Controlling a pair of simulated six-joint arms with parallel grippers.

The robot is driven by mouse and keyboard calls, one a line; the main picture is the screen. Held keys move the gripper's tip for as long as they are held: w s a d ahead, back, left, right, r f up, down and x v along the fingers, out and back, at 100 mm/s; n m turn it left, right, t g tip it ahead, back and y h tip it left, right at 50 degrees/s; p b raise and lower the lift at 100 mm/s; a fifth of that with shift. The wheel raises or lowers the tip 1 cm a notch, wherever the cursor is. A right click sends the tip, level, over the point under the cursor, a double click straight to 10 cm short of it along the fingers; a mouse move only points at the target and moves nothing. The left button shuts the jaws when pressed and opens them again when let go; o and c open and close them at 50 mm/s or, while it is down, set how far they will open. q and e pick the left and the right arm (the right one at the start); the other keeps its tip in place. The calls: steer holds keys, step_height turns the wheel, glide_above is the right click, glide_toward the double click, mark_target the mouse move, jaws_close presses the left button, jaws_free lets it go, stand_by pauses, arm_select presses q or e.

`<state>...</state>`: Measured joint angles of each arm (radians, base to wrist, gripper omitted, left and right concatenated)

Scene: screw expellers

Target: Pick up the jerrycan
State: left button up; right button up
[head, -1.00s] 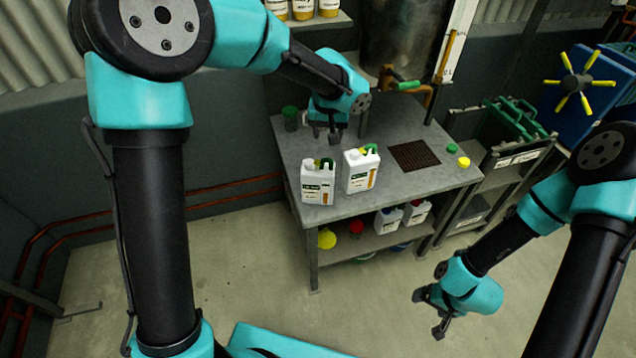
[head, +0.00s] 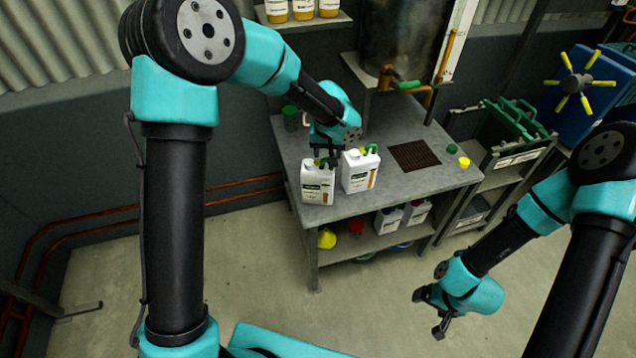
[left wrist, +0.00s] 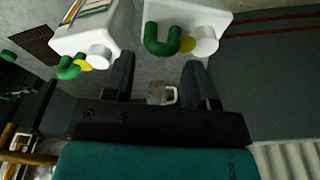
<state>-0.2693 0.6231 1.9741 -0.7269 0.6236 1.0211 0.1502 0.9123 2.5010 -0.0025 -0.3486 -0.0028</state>
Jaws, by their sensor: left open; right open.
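Two white jerrycans stand upright on the grey bench (head: 400,196). The left jerrycan (head: 317,184) has a green handle and a label; the right jerrycan (head: 358,172) stands close beside it. My left gripper (head: 328,160) is open just behind and above the left jerrycan. In the left wrist view the open fingers (left wrist: 160,85) reach towards this jerrycan (left wrist: 205,15), with its green handle, white cap and a yellow part near the fingers. The other jerrycan (left wrist: 90,28) is further left in that view. My right gripper (head: 430,311) is open and empty, over the floor.
A dark grate (head: 414,155) and green (head: 452,148) and yellow (head: 464,162) caps are on the bench to the right. A tank with a tap (head: 404,85) stands behind. More containers (head: 388,219) sit on the lower shelf. The floor in front is clear.

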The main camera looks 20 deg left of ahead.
mark_target(318, 179)
arm_select(q)
steer(key=f, duration=0.4)
steer(key=shift+w+a+f, duration=0.1)
steer(key=shift+w, duration=0.1)
jaws_close()
stand_by(0.5)
